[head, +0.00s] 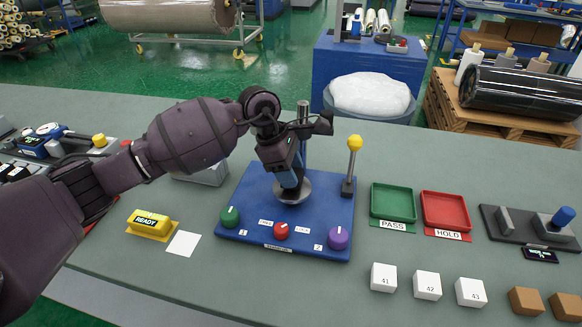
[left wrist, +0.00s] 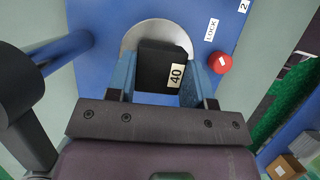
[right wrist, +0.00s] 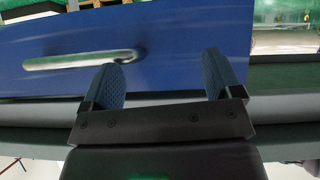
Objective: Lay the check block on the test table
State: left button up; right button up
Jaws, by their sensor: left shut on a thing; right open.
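The check block is a black block (left wrist: 160,66) with a label reading 40. My left gripper (left wrist: 158,80) is shut on it, one finger on each side. The round silver test table (left wrist: 147,32) lies directly under the block; in the head view it is a disc (head: 306,188) on the blue rig (head: 247,197). In the head view my left gripper (head: 291,184) points down over the disc and mostly hides the block. I cannot tell whether the block touches the disc. My right gripper (right wrist: 166,78) is open and empty, away from the rig.
The rig carries a green knob (head: 230,216), a red button (head: 281,231), a purple knob (head: 338,238) and a yellow-topped lever (head: 353,160). A green PASS tray (head: 393,202) and red HOLD tray (head: 446,210) lie to the right. White numbered blocks (head: 427,285) stand in front.

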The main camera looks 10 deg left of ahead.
pick_arm(q)
jog(key=shift+f, duration=0.5)
pick_arm(e)
jog(key=shift+w+f, duration=0.15)
jog(key=shift+w, duration=0.05)
jog(key=shift+s, duration=0.1)
pick_arm(q)
jog(key=o, duration=0.9)
jog(key=shift+o, duration=0.5)
pick_arm(e)
jog(key=shift+s+f, duration=0.25)
jog(key=shift+s, duration=0.2)
